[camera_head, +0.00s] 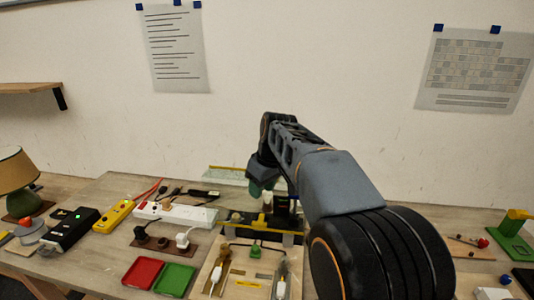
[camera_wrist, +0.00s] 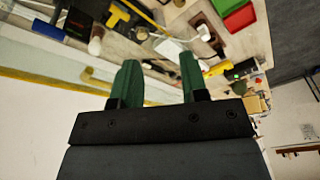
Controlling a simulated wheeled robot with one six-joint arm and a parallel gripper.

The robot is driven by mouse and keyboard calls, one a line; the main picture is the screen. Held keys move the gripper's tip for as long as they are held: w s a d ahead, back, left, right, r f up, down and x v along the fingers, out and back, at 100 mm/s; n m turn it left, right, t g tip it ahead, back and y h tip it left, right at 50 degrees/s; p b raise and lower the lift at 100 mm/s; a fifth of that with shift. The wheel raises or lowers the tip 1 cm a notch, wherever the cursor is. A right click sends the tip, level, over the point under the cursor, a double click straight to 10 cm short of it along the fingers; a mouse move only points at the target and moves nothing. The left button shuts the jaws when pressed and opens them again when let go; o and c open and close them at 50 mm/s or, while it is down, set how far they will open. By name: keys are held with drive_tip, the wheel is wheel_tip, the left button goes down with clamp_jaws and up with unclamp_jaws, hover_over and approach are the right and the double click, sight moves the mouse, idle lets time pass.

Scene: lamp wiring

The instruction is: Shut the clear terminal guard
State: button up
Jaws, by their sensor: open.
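The clear terminal guard (camera_head: 226,176) looks like a see-through panel with a yellow edge strip, raised behind the black terminal base (camera_head: 240,216). In the wrist view the guard (camera_wrist: 45,58) crosses the left side, its yellow strip running below it. My gripper (camera_head: 262,188) is beside the guard's right part in the head view, over the back of the table. In the wrist view my gripper (camera_wrist: 160,72) shows two green fingers apart with nothing between them. I cannot tell whether a finger touches the guard. My arm hides the guard's right end and part of the base.
Red (camera_head: 143,273) and green (camera_head: 175,279) trays lie in front. A lamp (camera_head: 18,180) stands far left. A green stand (camera_head: 514,235) is at right. The wall is close behind the table.

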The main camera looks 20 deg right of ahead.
drive_tip(key=w+d+r+n, duration=0.1)
drive_tip(key=w+d+r, duration=0.1)
drive_tip(key=w+d+r+n+p, duration=0.1)
drive_tip(key=w+d+r, duration=0.1)
drive_tip(key=w+d+r+n+y+p, duration=0.1)
drive_tip(key=w+d+r, duration=0.1)
drive_tip(key=w, duration=0.1)
drive_tip(key=shift+w+r, duration=0.1)
drive_tip(key=w+d+r+n+y+p, duration=0.1)
drive_tip(key=w+d+r+n+p, duration=0.15)
drive_tip(key=d, duration=0.35)
drive_tip(key=shift+n, duration=0.55)
drive_tip(key=x, duration=1.4)
drive_tip(key=shift+w+a, duration=0.1)
drive_tip(key=shift+w, duration=0.2)
drive_tip(key=shift+c, duration=0.4)
clamp_jaws()
